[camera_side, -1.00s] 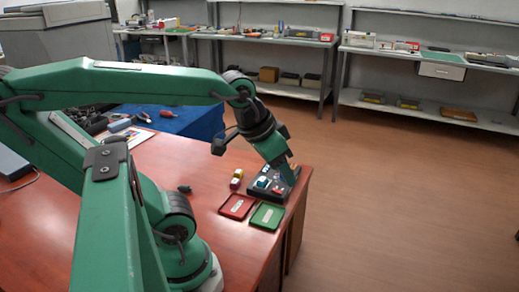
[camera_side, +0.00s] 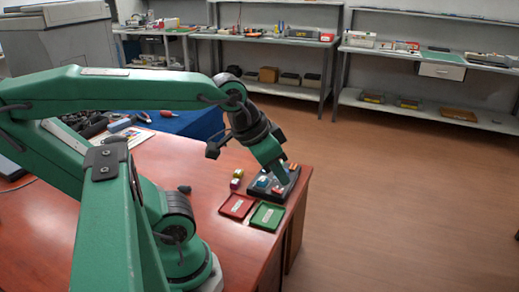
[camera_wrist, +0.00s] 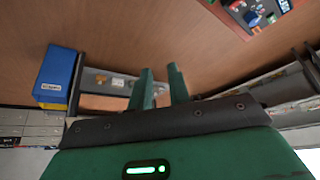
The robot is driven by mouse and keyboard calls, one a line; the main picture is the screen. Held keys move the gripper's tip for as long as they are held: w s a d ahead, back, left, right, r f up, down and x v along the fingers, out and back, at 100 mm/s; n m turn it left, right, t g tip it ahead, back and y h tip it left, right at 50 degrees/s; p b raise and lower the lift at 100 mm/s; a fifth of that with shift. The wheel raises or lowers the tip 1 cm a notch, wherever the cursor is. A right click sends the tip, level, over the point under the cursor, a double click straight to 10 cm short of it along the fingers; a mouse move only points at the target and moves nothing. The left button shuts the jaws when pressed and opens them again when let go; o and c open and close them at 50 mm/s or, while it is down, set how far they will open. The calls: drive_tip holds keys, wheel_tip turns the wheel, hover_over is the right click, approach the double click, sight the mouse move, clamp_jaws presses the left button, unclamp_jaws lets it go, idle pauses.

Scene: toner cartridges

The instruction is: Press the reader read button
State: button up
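A black reader-like block (camera_side: 255,194) with small coloured parts on top sits near the table's right edge in the side view. A blue-and-white piece (camera_side: 262,183) is on it, left of my gripper. I cannot make out which part is the read button. My gripper (camera_side: 283,180) points down over the block's right part in the side view; I cannot tell whether it touches. In the wrist view, the two green fingers of my gripper (camera_wrist: 160,70) stand apart with nothing between them. A dark board with coloured pieces (camera_wrist: 258,14) shows at that view's top right.
A red tray (camera_side: 237,206) and a green tray (camera_side: 267,216) lie in front of the block. Small yellow (camera_side: 238,174) and dark red (camera_side: 235,184) pieces stand to its left. A blue bin (camera_wrist: 55,76) and shelves are in the wrist view.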

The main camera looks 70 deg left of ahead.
clamp_jaws()
idle(1.7)
drive_tip(key=shift+w+r, duration=0.1)
drive_tip(key=w+a+r+n+g+y, duration=0.1)
drive_tip(key=w+a+n+g, duration=0.1)
drive_tip(key=w+a, duration=0.5)
drive_tip(key=w+a+r+n+g, duration=0.1)
drive_tip(key=w+a+n, duration=0.2)
drive_tip(key=w+a, duration=0.45)
drive_tip(key=w+a+f+n+g, duration=0.1)
drive_tip(key=a+f, duration=0.2)
drive_tip(key=a, duration=0.3)
drive_tip(key=w+a+f+n, duration=0.1)
drive_tip(key=a+f, duration=0.2)
drive_tip(key=a, duration=0.4)
drive_tip(key=w+a+f+n+g+h, duration=0.1)
drive_tip(key=a+f+n, duration=0.1)
drive_tip(key=a, duration=0.5)
drive_tip(key=shift+w+a+f+g, duration=0.2)
drive_tip(key=shift+f+g, duration=0.1)
drive_tip(key=shift+f, duration=0.2)
